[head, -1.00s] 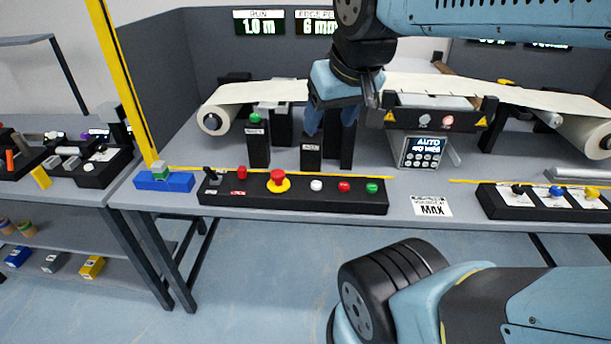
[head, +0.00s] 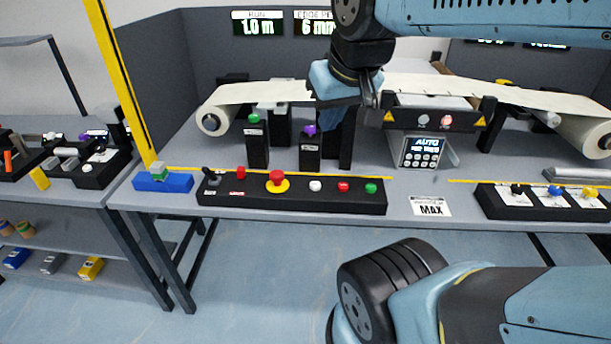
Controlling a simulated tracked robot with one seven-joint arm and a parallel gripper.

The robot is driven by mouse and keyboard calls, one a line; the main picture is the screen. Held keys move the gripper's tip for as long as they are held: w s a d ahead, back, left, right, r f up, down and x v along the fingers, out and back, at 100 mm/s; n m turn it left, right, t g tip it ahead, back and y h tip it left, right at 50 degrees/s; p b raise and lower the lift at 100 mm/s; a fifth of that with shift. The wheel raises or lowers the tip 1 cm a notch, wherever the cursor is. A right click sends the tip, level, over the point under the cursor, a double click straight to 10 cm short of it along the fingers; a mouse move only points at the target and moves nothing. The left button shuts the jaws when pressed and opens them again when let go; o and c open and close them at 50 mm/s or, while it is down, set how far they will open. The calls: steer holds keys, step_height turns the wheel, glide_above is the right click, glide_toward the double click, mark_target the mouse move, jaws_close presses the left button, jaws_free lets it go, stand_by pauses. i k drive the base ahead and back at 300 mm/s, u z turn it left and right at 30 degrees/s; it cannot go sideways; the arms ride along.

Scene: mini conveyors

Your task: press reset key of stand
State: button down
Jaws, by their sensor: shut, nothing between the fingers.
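Two black posts stand on the table behind the control panel. The left post (head: 256,143) has a green button (head: 254,118) on top. The right post (head: 309,152) has a purple button (head: 309,131) on top. Their small labels cannot be read, so I cannot tell which button is the reset key.
A black control panel (head: 240,197) with several buttons and a red mushroom knob (head: 277,178) lies along the front edge. A keypad display (head: 422,152) stands to the right. A pale web (head: 270,93) runs behind between rolls. A yellow pole (head: 125,85) rises at the left.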

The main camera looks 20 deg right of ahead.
mark_target(314, 185)
steer(key=z, duration=0.65)
steer(key=k, duration=0.6)
steer(key=z, duration=0.2)
